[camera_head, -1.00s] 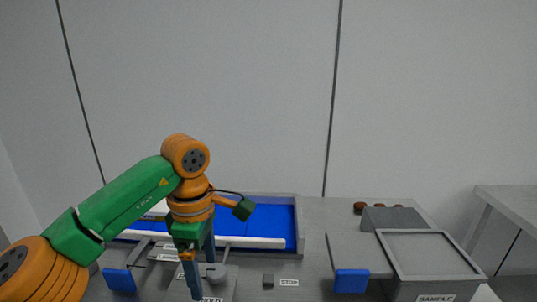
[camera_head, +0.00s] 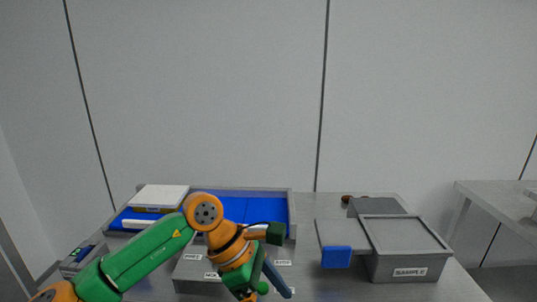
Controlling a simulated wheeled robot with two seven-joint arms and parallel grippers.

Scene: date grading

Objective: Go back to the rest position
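My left gripper (camera_head: 272,284) hangs at the end of the green and orange arm, low in the head view, in front of the grey worktop's labelled fixtures. One blue-grey finger shows clearly, slanting down to the right. The rest of the gripper overlaps the wrist and the bottom edge, so I cannot tell its opening, and no held object is visible. My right arm and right gripper are not in view.
A blue-floored tray (camera_head: 270,211) with a white box (camera_head: 158,196) lies behind the arm. A grey bin labelled SAMPLE (camera_head: 410,272) stands at right, with a blue-ended grey plate (camera_head: 337,257) beside it. Another table (camera_head: 490,190) is at far right.

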